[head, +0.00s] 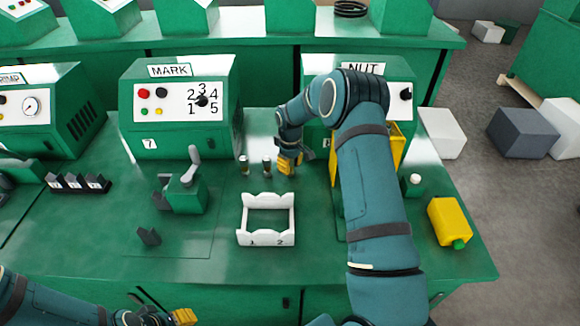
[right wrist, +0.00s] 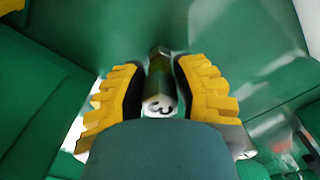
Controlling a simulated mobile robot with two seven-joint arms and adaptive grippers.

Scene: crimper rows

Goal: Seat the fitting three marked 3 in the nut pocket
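My right gripper (head: 289,163) is low over the bench, right of two small standing fittings (head: 243,165) (head: 266,167). In the right wrist view the fitting marked 3 (right wrist: 160,90) is between the yellow fingers (right wrist: 160,75), its numbered end towards the camera. In the head view that fitting is hidden by the gripper. The NUT station (head: 402,68) is behind my right arm, which hides its front and its pocket. My left gripper (head: 184,317) is at the bottom edge, its fingers not clear.
A white rack (head: 267,236) marked 1 and 2 stands in front of the fittings. A green lever device (head: 186,192) is left of it. The MARK station (head: 180,105) stands behind.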

